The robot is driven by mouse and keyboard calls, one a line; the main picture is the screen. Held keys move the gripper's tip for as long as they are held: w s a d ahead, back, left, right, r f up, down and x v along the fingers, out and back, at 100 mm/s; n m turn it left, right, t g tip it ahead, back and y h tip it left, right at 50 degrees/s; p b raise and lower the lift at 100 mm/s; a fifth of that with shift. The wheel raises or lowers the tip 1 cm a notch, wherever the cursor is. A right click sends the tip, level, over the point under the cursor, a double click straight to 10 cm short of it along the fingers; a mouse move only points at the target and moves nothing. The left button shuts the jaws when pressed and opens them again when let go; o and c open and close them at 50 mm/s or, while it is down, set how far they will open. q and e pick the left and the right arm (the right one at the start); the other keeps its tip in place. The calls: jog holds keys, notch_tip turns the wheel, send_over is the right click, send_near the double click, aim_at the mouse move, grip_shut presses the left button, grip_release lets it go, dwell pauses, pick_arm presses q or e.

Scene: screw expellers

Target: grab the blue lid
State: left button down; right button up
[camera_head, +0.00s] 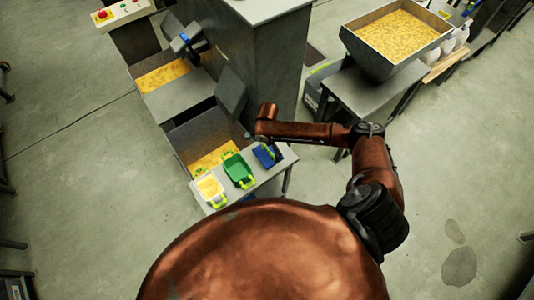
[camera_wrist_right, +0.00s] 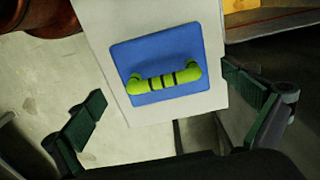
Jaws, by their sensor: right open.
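The blue lid (camera_head: 268,156) lies at the right end of a small grey table (camera_head: 270,177). In the right wrist view the blue lid (camera_wrist_right: 190,50) is a flat square plate with a yellow-green, black-banded handle (camera_wrist_right: 163,79) across it. My right gripper (camera_head: 268,142) is above the blue lid in the head view. In the right wrist view my right gripper (camera_wrist_right: 163,88) is open, with one finger on each side of the lid and nothing between them touching it. My left gripper is not in view.
Open floor lies to the right.

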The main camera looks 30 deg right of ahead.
aim_at(268, 149)
jog(key=f, duration=0.4)
jog(key=shift+w+d, duration=0.2)
jog(key=shift+f, duration=0.3)
jog(key=c, duration=0.6)
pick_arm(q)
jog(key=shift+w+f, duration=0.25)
pick_arm(e)
jog(key=c, duration=0.3)
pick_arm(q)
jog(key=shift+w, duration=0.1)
pick_arm(e)
jog(key=shift+r, duration=0.1)
